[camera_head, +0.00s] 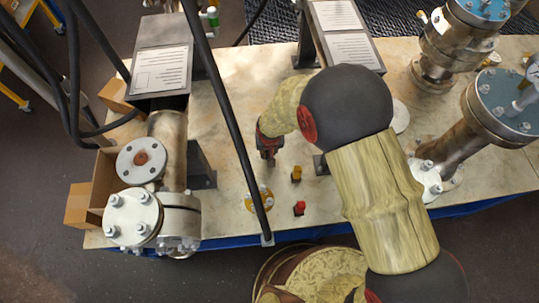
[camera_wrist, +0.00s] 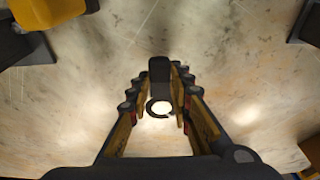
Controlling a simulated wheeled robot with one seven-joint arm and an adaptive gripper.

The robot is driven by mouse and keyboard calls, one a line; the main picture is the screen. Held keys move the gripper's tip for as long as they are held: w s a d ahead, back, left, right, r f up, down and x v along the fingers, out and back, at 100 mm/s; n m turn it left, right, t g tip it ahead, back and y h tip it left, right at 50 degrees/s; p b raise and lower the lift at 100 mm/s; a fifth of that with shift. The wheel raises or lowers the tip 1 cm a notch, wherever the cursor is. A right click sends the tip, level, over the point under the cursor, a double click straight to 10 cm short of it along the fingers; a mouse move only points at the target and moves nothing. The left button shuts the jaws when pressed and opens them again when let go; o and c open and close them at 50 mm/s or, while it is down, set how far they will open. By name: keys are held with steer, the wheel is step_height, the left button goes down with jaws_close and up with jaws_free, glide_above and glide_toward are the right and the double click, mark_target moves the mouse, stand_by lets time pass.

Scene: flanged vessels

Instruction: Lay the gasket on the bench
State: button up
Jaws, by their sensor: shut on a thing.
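My gripper (camera_wrist: 160,76) is shut on a dark tabbed ring, which I take for the gasket (camera_wrist: 160,65). The tab sits between the fingertips, and the round ring shows below it in the wrist view, with bright bench visible through its hole. In the head view my gripper (camera_head: 268,155) points down over the middle of the pale bench (camera_head: 228,110). The gasket cannot be made out there. How far it is above the bench is hard to tell.
A flanged vessel (camera_head: 130,218) stands at the left, others (camera_head: 467,120) at the right. A yellow disc (camera_head: 258,198), a yellow block (camera_head: 296,173) and a red block (camera_head: 299,208) lie in front of my gripper. A black hose (camera_head: 228,110) crosses the view. Bare bench lies left of my gripper.

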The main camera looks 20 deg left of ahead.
steer(key=shift+w+f, duration=0.35)
steer(key=shift+f, duration=0.05)
steer(key=shift+w+a+f+b, duration=0.15)
steer(key=shift+f+b, duration=0.4)
steer(key=shift+f, duration=0.35)
steer(key=shift+w+d+f+b, duration=0.1)
steer(key=shift+f+b, duration=0.45)
steer(key=shift+f, duration=0.3)
steer(key=shift+f, duration=0.2)
steer(key=o, duration=0.9)
steer(key=shift+o, duration=0.3)
steer(key=shift+r, duration=0.1)
steer(key=r+p, duration=0.1)
steer(key=r, duration=0.3)
steer(key=s+r+p, duration=0.1)
steer(key=r+p, duration=0.1)
steer(key=r, duration=0.2)
steer(key=s+d+r+p, duration=0.1)
steer(key=r, duration=0.3)
steer(key=shift+p, duration=0.35)
